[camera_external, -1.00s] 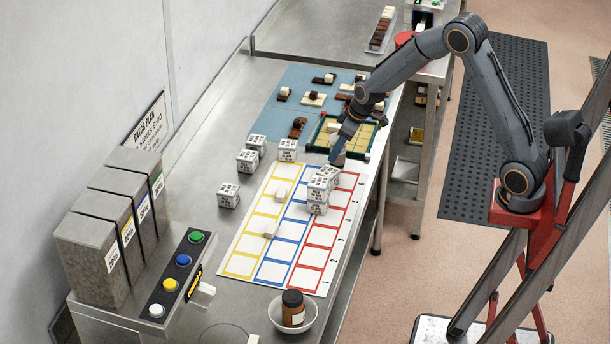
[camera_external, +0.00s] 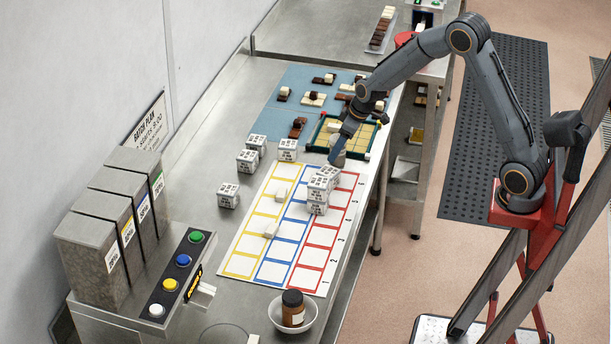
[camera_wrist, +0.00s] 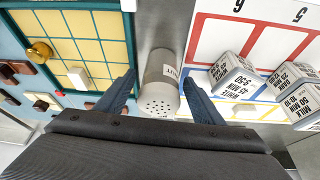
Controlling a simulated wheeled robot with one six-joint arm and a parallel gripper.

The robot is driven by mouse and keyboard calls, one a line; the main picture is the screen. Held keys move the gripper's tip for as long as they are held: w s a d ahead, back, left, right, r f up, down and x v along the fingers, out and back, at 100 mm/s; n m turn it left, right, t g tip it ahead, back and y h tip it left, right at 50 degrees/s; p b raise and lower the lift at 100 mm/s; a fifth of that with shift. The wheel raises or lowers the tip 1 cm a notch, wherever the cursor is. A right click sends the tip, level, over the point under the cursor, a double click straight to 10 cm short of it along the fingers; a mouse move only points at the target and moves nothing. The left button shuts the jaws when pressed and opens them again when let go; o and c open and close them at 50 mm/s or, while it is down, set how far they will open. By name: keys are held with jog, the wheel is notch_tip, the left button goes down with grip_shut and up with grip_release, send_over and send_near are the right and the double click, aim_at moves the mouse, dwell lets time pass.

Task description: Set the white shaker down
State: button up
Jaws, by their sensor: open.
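Printed white boxes (camera_external: 318,195) stand close by on the grid sheet (camera_external: 268,240). The green-framed mould (camera_external: 326,131) lies just behind the shaker. More boxes (camera_external: 247,161) stand to the left. A bowl with a brown jar (camera_external: 293,310) is at the front.

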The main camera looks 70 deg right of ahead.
jog(key=b+v, duration=0.2)
jog(key=v, duration=0.9)
jog(key=s+a+f+g, duration=0.2)
jog(key=s+a+f, duration=0.4)
jog(key=s+a, duration=0.4)
jog(key=s+a+f+g, duration=0.1)
jog(key=s+a+f, duration=0.5)
jog(key=s+a, duration=0.3)
jog(key=shift+s+a+n+g, duration=0.35)
jog(key=shift+s+n+g, duration=0.05)
jog(key=shift+s, duration=0.8)
